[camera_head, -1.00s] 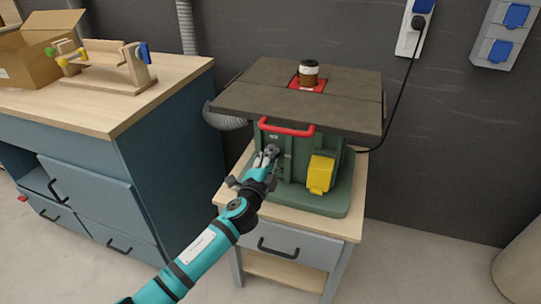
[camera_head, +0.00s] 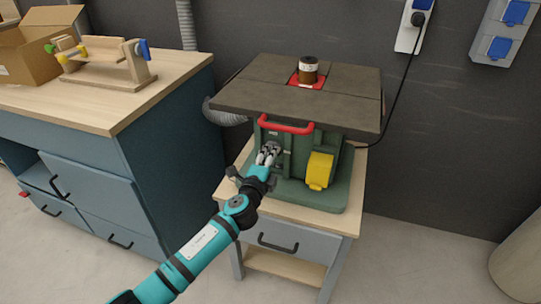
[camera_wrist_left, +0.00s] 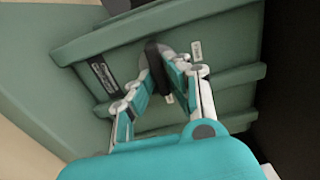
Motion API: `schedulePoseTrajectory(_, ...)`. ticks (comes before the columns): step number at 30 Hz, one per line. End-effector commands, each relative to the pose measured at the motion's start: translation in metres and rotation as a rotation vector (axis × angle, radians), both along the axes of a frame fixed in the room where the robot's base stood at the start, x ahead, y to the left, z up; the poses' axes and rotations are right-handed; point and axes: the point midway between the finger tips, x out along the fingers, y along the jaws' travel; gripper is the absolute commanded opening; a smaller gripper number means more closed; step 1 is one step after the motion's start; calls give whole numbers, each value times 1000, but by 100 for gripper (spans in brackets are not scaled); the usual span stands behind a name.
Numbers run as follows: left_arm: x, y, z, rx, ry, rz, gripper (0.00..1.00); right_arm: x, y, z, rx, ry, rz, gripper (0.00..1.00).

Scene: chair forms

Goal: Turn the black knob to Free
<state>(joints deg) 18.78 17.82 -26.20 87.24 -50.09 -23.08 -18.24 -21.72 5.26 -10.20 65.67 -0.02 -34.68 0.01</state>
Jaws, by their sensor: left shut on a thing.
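The black knob (camera_wrist_left: 157,64) is on the green front of the machine's body (camera_head: 298,165). In the left wrist view it stands between the two fingers of my left gripper (camera_wrist_left: 161,60), which is shut on it. Small labels sit around the knob: a dark one (camera_wrist_left: 104,76) to the left and a pale one (camera_wrist_left: 196,50) to the right. Their text is too small to read surely. In the head view my left gripper (camera_head: 267,154) covers much of the knob. My right gripper is in neither view.
A red handle (camera_head: 286,126) sits above the knob, under the dark tabletop (camera_head: 245,95). A yellow box (camera_head: 320,170) is to the right of the gripper. A blue workbench (camera_head: 175,165) stands at the left.

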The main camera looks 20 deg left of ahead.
Motion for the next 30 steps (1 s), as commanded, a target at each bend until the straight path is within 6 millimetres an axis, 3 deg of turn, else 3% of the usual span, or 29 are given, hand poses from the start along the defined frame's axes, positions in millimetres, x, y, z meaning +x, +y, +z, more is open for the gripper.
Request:
schedulePoseTrajectory(4, -1, -1, -2, 3, 2, -3, 0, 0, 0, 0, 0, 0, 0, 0)
schedulePoseTrajectory(5, -1, -1, -2, 3, 2, -3, 16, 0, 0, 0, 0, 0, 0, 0)
schedulePoseTrajectory(10, 0, -1, -1, 1, 1, -2, 36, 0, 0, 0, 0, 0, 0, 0)
schedulePoseTrajectory(20, -5, 0, -1, 0, 1, -1, 36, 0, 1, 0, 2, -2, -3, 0)
schedulePoseTrajectory(23, -18, 0, -2, -1, 2, -2, 36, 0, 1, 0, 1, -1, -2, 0)
schedulePoseTrajectory(30, -69, 2, -2, -2, 4, -3, 36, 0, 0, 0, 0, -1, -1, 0)
